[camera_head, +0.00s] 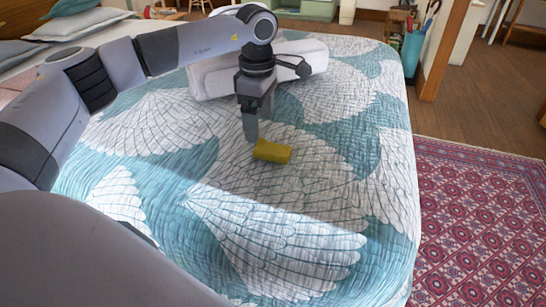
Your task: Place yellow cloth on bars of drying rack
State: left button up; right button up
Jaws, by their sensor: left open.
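A small yellow block-like folded cloth (272,151) lies on the patterned bedspread near the middle of the bed. My left gripper (251,133) points down just behind and to the left of the cloth, with its fingertips close to it. I cannot tell whether they touch it. The left gripper is open. My right gripper is not in view. No drying rack can be made out in this view.
The bed (300,215) with its teal and white cover fills the middle. A folded white blanket (310,58) lies behind my gripper. A red rug (480,215) is on the floor at right. A teal bin (412,52) stands beyond the bed's far right corner.

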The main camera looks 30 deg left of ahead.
aim_at(264, 143)
pick_arm(q)
jog(key=f, duration=0.2)
jog(key=f+b, duration=0.1)
jog(key=f, duration=0.1)
jog(key=w+f, duration=0.1)
jog(key=f, duration=0.2)
jog(key=shift+d+b, duration=0.25)
jog(key=shift+b, duration=0.15)
jog(key=shift+r, duration=0.1)
jog(key=c, duration=1.2)
